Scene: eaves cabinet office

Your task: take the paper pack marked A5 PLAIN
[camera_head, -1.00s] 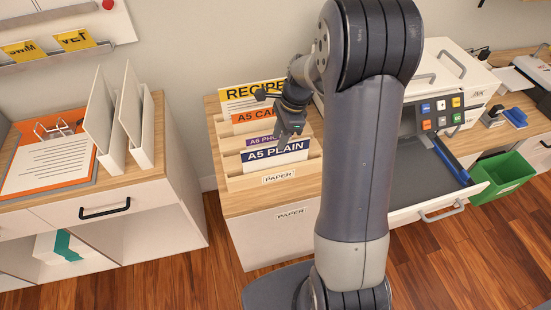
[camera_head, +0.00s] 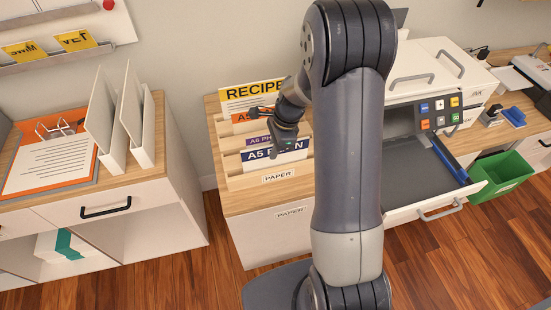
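The paper pack marked A5 PLAIN (camera_head: 259,160) stands in the front slot of the wooden paper rack (camera_head: 237,183), its dark blue label facing forward. My gripper (camera_head: 286,152) points down in front of the pack's upper edge and hides the middle letters of its label. The fingertips are small and dark here. I cannot tell whether they are open or shut, or whether they touch the pack.
Behind it in the rack stand packs marked A6 (camera_head: 257,141), an orange-labelled A5 (camera_head: 240,117) and RECIPE (camera_head: 250,91). White upright folders (camera_head: 128,115) stand on the left cabinet. A grey-topped drawer or tray (camera_head: 415,177) and a machine with buttons (camera_head: 440,110) are at right.

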